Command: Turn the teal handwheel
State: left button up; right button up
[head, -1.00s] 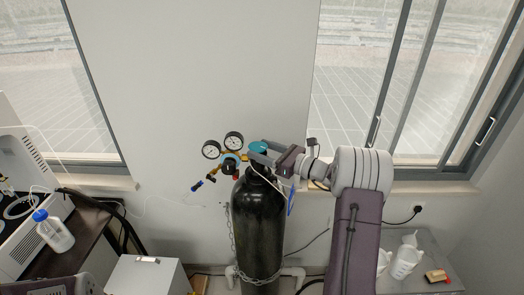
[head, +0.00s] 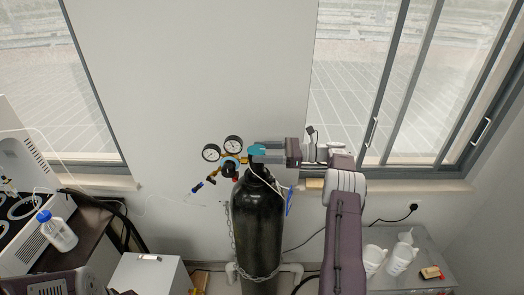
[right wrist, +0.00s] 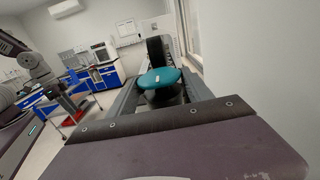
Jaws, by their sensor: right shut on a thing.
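The teal handwheel (head: 256,149) sits on top of a black gas cylinder (head: 258,222). My right gripper (head: 265,152) comes in from the right at the wheel's height and is shut on it. In the right wrist view the round teal wheel (right wrist: 160,77) lies between the two grey fingers (right wrist: 158,84), with a small pale mark on its top. The far side of the wheel's rim is partly hidden by the fingers in the head view. My left gripper is not in view; only part of my left arm shows at the lower left.
A regulator with two gauges (head: 222,150) is attached just left of the wheel. A chain (head: 233,245) and a pale rail hold the cylinder near the wall. White bottles (head: 400,258) stand on a grey table at the right. A blue-capped bottle (head: 60,235) stands at the left.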

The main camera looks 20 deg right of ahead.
aim_at(262, 148)
jog(key=shift+r, duration=0.2)
dwell(0.3)
jog(key=o, duration=1.2)
jog(key=shift+w+r+b, duration=0.1)
jog(key=shift+r+b, duration=0.15)
jog(key=shift+b, duration=0.05)
notch_tip(262, 148, up, 3)
jog(key=shift+f+b, duration=0.1)
jog(key=shift+b, duration=0.7)
jog(key=s+d+r+b, duration=0.1)
jog(key=s+d+r, duration=0.1)
jog(key=s, duration=0.1)
jog(key=s+d+r, duration=0.2)
jog(key=s+r, duration=0.1)
jog(key=s+d+r+b, duration=0.1)
jog(key=s+d+r, duration=0.1)
jog(key=s, duration=0.2)
jog(key=shift+d+r+b, duration=0.1)
jog(key=shift+r+b, duration=0.25)
